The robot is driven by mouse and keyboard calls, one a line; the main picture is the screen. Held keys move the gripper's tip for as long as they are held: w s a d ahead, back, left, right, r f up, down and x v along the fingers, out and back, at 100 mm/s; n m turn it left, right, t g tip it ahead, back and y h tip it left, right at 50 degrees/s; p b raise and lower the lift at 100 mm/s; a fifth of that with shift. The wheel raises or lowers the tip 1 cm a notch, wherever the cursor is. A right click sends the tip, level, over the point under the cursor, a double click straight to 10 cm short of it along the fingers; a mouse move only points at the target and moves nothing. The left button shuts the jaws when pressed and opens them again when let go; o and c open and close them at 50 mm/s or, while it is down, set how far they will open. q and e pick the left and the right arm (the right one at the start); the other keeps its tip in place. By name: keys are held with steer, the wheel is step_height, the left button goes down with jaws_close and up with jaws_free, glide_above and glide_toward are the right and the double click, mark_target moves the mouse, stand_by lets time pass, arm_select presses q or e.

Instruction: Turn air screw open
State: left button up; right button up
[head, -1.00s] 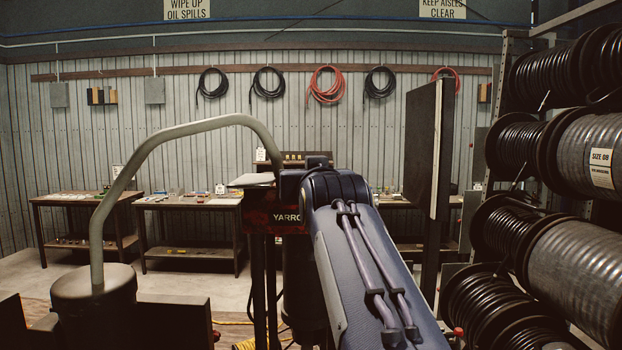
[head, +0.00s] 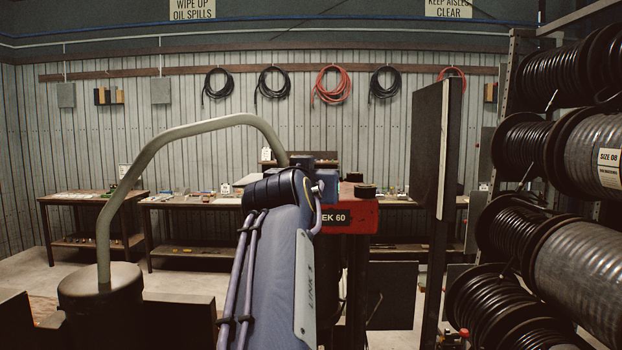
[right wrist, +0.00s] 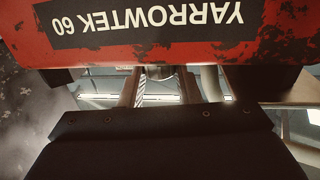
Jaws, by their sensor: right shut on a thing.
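The red crimper (head: 362,218) with a black label stands at the middle of the head view, largely hidden behind my blue right arm. In the right wrist view its worn red face (right wrist: 275,30) fills the top, with the YARROWTEK 60 label upside down. My right gripper (right wrist: 160,80) is just below that face in the picture, its two fingers shut on a small metal round part (right wrist: 160,72), which looks like the air screw. Most of this part is hidden by the face and the fingers. The right gripper is hidden in the head view, and my left gripper is not in view.
A dark upright panel (head: 431,150) stands right of the crimper. Hose reels (head: 575,250) fill a rack at the right. A bent grey tube (head: 165,145) arches at the left. Workbenches (head: 95,198) line the back wall.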

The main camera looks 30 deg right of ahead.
steer(key=o, duration=1)
steer(key=shift+s+a, duration=0.2)
steer(key=shift+a, duration=0.05)
steer(key=b+v, duration=0.3)
steer(key=v, duration=0.4)
steer(key=shift+s, duration=0.2)
